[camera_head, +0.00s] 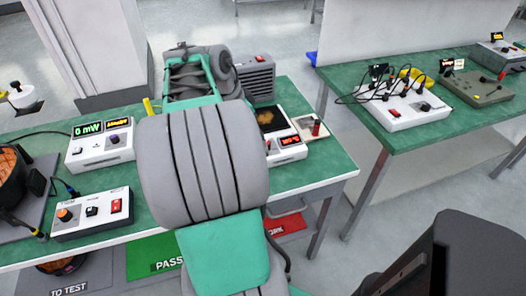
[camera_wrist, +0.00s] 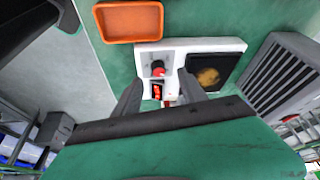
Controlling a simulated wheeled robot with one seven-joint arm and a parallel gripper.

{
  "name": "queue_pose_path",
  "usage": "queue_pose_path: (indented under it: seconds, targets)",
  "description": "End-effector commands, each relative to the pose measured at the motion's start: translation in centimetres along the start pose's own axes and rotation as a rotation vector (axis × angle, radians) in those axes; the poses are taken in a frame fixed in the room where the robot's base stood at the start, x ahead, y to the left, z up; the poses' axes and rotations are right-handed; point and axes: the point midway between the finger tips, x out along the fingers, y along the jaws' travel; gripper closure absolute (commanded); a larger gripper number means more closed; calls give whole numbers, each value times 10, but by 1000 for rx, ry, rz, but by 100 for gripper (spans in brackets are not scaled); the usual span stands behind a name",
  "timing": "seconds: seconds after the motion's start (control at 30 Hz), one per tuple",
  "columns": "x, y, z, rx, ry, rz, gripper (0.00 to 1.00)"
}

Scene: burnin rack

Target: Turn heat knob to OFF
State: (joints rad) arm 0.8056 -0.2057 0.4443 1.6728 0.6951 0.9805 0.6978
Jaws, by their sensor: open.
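A white hot-plate unit (camera_wrist: 180,46) shows in the wrist view, with a dark heating plate (camera_wrist: 207,74) that has an orange patch. On its left part is a red knob (camera_wrist: 158,69), which I take as the heat knob; its setting cannot be read. My gripper (camera_wrist: 160,94) is open and empty, its dark fingers either side of the unit's control end, apart from the knob as far as I can tell.
A grey vented box (camera_wrist: 282,75) stands close beside the unit. An orange tray (camera_wrist: 130,21) shows near it in the wrist view. White instruments (camera_head: 101,150) and a box with an orange knob (camera_head: 92,213) stand at left. A second green table (camera_head: 430,118) is at right.

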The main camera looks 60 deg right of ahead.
Motion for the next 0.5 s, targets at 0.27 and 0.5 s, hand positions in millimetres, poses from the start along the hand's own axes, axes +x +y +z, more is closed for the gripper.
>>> queue_pose_path:
  seconds: [0.27,0.5]
  targets:
    - [43,7,-14,81,10,25,51]
    - [79,7,-14,78,9,21,51]
